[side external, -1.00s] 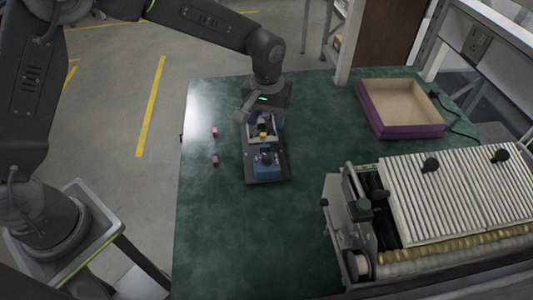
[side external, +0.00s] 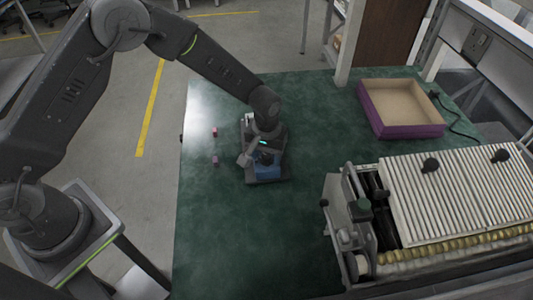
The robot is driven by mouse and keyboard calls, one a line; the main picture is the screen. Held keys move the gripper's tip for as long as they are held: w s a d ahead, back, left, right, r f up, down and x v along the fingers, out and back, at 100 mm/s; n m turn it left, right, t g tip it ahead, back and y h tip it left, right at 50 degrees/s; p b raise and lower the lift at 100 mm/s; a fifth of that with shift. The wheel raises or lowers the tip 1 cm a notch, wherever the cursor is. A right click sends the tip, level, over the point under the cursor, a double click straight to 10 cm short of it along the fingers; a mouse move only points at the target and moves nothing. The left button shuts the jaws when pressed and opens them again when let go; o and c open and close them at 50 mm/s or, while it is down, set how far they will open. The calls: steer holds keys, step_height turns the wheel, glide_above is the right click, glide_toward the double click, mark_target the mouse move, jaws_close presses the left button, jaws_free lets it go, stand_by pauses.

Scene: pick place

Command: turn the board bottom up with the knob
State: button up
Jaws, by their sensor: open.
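A dark base plate (side external: 285,178) lies on the green table, with a fixture on it. A blue block (side external: 267,173) of that fixture shows at the plate's near end, below my gripper. My gripper (side external: 264,159) is open and points down close above this block. I cannot tell whether its fingers touch anything. The knob is not clear in this view; my gripper covers the top of the block. The board is hidden behind my gripper and wrist or too small to make out.
Two small pink-purple pieces (side external: 215,132) (side external: 215,161) lie left of the plate. A purple-sided open box (side external: 402,108) stands at the back right. A slatted machine (side external: 440,195) with black knobs fills the right front. The table's left front is clear.

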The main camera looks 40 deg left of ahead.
steer(key=c, duration=0.9)
steer(key=shift+c, duration=0.2)
steer(key=m, duration=0.4)
steer(key=shift+m, duration=0.4)
steer(key=m, duration=0.9)
steer(key=shift+m, duration=1.9)
